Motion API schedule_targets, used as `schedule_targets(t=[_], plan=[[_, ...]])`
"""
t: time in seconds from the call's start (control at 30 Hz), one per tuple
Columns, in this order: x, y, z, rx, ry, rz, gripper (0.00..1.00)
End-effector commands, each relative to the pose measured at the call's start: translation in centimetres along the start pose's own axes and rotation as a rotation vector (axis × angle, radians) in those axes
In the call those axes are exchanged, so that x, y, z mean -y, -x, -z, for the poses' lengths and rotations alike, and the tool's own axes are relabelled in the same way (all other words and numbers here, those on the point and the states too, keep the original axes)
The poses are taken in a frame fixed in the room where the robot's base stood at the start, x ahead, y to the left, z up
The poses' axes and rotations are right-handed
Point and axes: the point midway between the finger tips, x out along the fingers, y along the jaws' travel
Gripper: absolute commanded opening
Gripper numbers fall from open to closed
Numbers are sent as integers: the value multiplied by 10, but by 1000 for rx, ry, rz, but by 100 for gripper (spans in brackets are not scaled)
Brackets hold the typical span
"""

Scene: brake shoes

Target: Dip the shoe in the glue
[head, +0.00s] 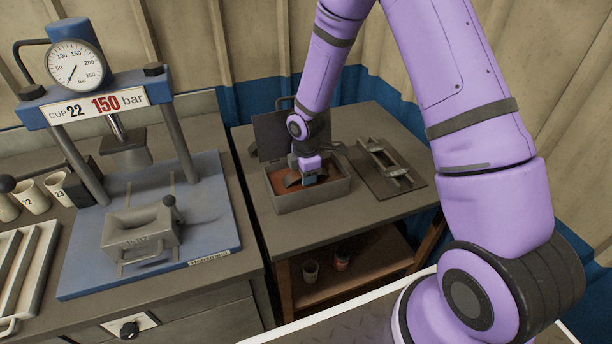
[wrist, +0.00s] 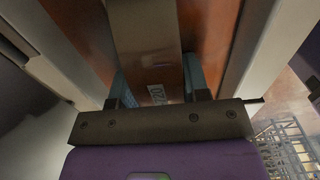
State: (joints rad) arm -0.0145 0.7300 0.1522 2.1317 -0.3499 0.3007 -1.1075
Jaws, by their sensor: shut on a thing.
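A grey open box (head: 318,198) with reddish-brown glue (head: 335,172) inside stands on the side table, its dark lid (head: 272,132) raised at the back. My gripper (head: 311,180) points down into the box. In the wrist view my gripper (wrist: 155,92) has its blue fingers shut on the shoe (wrist: 145,38), a grey-brown curved piece with a small white label. The shoe also shows in the head view (head: 291,180), inside the box walls. The glue (wrist: 88,30) shows on both sides of it. I cannot tell how deep the shoe sits in the glue.
A dark plate with a metal rail fixture (head: 388,160) lies right of the box. A blue press (head: 225,225) with a gauge and a grey block (head: 140,235) stands on the left bench. Cups (head: 30,197) stand at far left. A lower shelf holds small containers.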

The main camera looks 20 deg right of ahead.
Motion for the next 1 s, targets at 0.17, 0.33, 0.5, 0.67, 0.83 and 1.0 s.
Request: schedule_targets(t=[0.17,0.33,0.5,0.67,0.83,1.0], plan=[[0,2,0,0,0,-1,8],[-1,10,0,0,-1,-2,8],[-1,18,0,0,-1,-2,8],[-1,26,0,0,0,-2,8],[-1,35,0,0,-1,-2,8],[-1,44,0,0,-1,-2,8]])
